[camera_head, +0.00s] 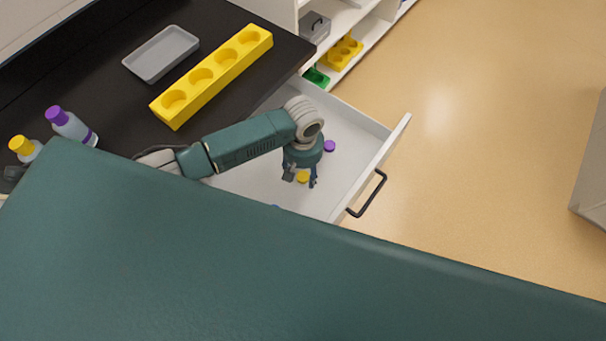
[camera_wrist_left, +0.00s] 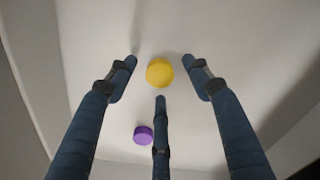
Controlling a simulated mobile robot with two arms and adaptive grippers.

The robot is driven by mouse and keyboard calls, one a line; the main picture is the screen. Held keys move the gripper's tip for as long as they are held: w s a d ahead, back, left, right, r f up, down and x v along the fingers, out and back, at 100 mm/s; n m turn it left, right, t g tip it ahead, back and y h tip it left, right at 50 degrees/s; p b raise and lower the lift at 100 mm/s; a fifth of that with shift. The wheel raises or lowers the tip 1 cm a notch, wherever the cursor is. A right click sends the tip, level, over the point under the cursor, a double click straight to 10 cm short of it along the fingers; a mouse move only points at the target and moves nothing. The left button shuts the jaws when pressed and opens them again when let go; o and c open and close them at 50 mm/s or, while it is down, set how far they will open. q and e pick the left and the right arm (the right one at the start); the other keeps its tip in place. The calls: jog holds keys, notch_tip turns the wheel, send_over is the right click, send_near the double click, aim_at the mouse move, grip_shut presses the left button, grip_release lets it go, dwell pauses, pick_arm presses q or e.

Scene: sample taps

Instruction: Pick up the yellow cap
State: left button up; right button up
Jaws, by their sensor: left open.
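The yellow cap (camera_head: 302,177) lies on the floor of the open white drawer (camera_head: 352,137). In the left wrist view the yellow cap (camera_wrist_left: 159,73) is a round disc just beyond my fingertips, between the two outer fingers. My left gripper (camera_head: 300,180) is open above it, pointing down into the drawer; its spread fingers also show in the left wrist view (camera_wrist_left: 160,78). It holds nothing. Whether a finger touches the cap cannot be told. My right gripper is not in view.
A purple cap (camera_head: 329,146) lies nearby in the drawer, also in the left wrist view (camera_wrist_left: 143,135). A bit of blue (camera_head: 275,206) shows at the drawer's near edge. The drawer walls surround my gripper. A yellow rack (camera_head: 213,77), grey tray (camera_head: 161,54) and bottles (camera_head: 70,125) stand on the dark counter.

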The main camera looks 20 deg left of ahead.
pick_arm(q)
jog(key=shift+w+f, duration=0.1)
jog(key=shift+f, duration=0.35)
jog(key=shift+c, duration=0.3)
jog(key=c, duration=0.7)
jog(key=shift+c, duration=0.2)
jog(key=shift+r, duration=0.15)
